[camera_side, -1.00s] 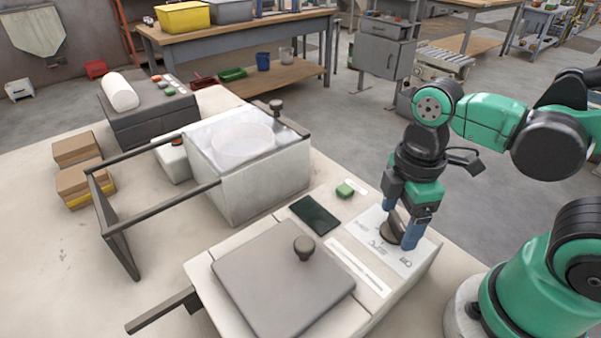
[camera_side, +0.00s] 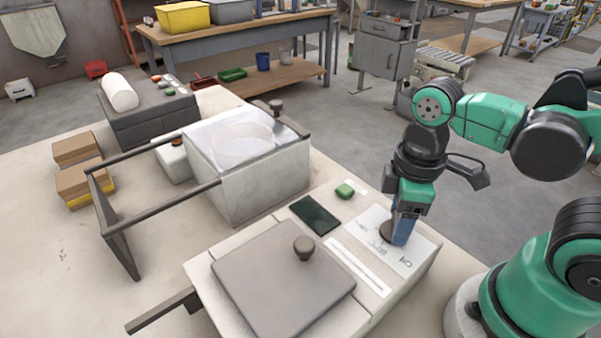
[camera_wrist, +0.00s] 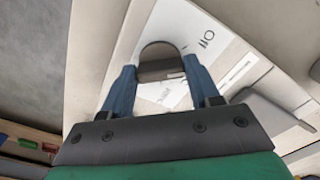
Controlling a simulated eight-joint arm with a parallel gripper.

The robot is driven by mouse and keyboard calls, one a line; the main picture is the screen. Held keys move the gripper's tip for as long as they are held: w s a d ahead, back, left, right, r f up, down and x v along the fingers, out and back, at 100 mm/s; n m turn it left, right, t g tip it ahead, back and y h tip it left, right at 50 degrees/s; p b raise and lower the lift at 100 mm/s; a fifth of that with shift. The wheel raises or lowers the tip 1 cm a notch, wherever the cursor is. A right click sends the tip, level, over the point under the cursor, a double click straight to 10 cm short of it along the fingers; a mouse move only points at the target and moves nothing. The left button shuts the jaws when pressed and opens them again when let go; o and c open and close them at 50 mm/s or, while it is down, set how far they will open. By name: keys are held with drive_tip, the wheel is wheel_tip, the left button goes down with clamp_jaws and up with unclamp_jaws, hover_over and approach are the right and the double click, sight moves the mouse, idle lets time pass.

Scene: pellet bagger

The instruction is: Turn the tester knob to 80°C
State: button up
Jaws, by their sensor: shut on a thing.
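The tester is a pale box (camera_side: 408,284) at the front of the bench, with a white printed panel (camera_side: 398,262) on its right end. My gripper (camera_side: 400,236) points down at this panel, its blue fingers shut on the dark round knob (camera_side: 385,230). In the side view one finger hides most of the knob. In the wrist view the knob (camera_wrist: 160,62) sits between the two fingertips (camera_wrist: 161,74), over the white panel. The dark display (camera_side: 315,214) shows no readable number.
A grey lid (camera_side: 275,285) with a round handle (camera_side: 303,246) lies on the tester, left of my gripper. A green button (camera_side: 345,191) sits behind the panel. A bagger box (camera_side: 262,185) with a dark bar frame stands farther left. Floor is open on the right.

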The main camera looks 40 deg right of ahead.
drive_tip(key=m, duration=0.3)
drive_tip(key=shift+m, duration=2.2)
drive_tip(key=o, duration=1.3)
drive_tip(key=shift+r, duration=2.8)
